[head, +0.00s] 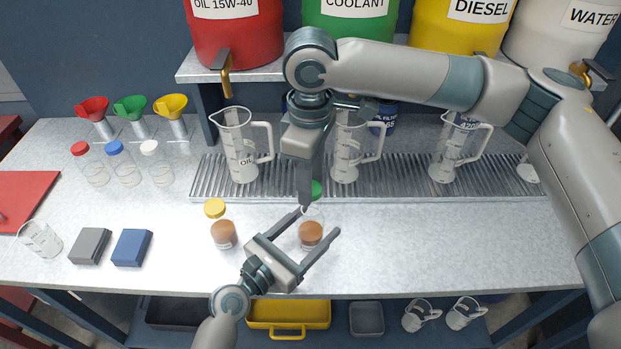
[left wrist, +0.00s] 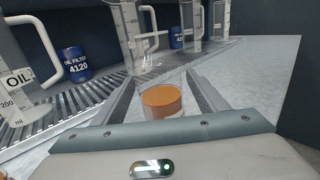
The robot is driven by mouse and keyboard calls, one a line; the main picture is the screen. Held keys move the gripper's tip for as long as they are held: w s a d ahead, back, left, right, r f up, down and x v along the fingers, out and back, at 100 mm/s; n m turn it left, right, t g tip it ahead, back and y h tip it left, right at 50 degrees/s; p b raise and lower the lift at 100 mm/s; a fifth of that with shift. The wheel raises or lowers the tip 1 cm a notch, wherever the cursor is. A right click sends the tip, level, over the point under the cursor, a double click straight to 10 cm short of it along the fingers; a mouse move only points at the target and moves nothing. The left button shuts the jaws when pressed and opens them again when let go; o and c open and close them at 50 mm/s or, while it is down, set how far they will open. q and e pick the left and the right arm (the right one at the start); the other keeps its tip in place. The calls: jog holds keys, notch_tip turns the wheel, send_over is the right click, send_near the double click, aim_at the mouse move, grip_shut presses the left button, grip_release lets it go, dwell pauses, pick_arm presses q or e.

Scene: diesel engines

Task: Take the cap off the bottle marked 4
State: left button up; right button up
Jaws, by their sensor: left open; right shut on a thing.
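A clear bottle (head: 311,234) with brown liquid stands on the bench between the fingers of my left gripper (head: 320,221), which is open around it. The bottle's orange-brown contents also show between the fingers in the left wrist view (left wrist: 162,100). The green cap (head: 317,188) is in my right gripper (head: 309,192), which is shut on it from above. The cap appears raised above the bottle's mouth, and no cap shows on the bottle in the left wrist view. A yellow-capped bottle (head: 222,233) with brown liquid stands to the left. No number is readable on any bottle.
Bottles with red (head: 80,149), blue (head: 115,148) and white caps (head: 149,148) stand at the left, below several funnels. Measuring jugs (head: 238,150) stand on the drip grate (head: 400,185) behind. Grey (head: 90,246) and blue blocks (head: 131,248) lie at the front left. The bench's right front is clear.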

aim_at(302, 238)
pick_arm(q)
jog(key=b+v, duration=0.1)
jog(key=v, duration=0.7)
jog(key=shift+s+a, duration=0.25)
pick_arm(e)
jog(key=shift+f, duration=0.85)
pick_arm(q)
jog(key=shift+s+f, duration=0.1)
pick_arm(e)
jog(key=shift+s, duration=0.1)
